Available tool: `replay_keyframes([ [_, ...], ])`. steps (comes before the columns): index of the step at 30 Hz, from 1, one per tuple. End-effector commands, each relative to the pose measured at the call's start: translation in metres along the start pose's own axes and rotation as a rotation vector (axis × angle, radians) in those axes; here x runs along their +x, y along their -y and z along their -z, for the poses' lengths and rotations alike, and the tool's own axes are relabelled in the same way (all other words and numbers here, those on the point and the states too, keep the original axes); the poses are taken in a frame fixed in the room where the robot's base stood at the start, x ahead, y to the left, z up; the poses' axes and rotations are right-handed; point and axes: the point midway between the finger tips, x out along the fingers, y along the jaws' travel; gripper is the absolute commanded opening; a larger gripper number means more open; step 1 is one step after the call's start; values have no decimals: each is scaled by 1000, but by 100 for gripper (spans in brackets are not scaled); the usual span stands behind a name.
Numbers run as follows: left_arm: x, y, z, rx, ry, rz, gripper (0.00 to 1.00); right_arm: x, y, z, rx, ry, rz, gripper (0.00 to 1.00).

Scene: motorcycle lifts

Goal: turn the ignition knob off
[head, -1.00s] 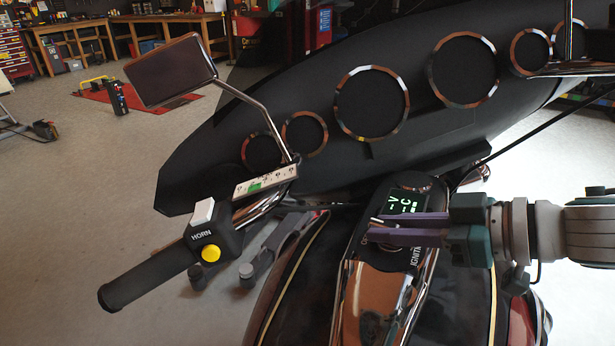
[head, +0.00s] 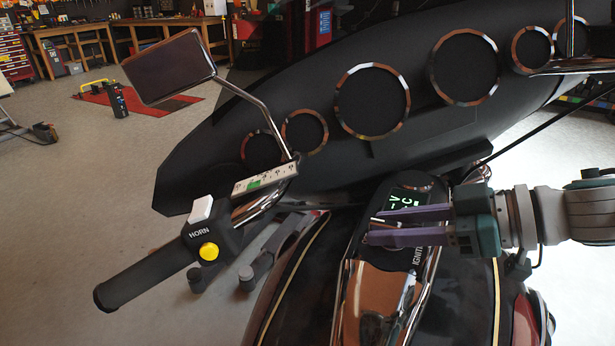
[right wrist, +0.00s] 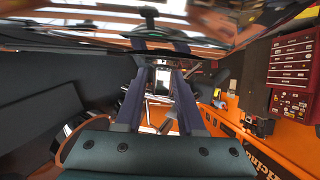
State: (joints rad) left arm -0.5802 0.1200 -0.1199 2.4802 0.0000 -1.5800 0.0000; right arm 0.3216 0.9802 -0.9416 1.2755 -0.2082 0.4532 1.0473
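The motorcycle's black console (head: 402,262) has a lit green display (head: 408,203) and a partly covered ignition label (head: 417,256). I cannot make out the ignition knob itself; my right gripper's fingers cover that part of the console. My right gripper (head: 370,226) reaches in from the right, with its two purple fingers apart over the console just below the display. In the right wrist view, the fingers (right wrist: 161,72) also stand apart. I cannot tell whether they touch the knob. My left gripper is not in view.
The left handlebar has a horn switch box (head: 212,236) with a yellow button (head: 209,251). A mirror (head: 170,67) stands above it, and the dark fairing (head: 300,180) with round gauges lies behind. The red tool chest (right wrist: 292,70) shows in the wrist view.

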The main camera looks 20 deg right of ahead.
Motion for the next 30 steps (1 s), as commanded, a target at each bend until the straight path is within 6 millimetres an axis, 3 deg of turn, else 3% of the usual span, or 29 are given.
replay_keyframes([
  [3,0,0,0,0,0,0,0,0,0,0,1,0,0,52],
  [13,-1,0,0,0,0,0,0,-6,0,-1,2,2,0,52],
  [24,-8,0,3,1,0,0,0,-73,1,-1,2,6,1,52],
  [30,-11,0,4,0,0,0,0,-94,0,0,2,3,0,52],
])
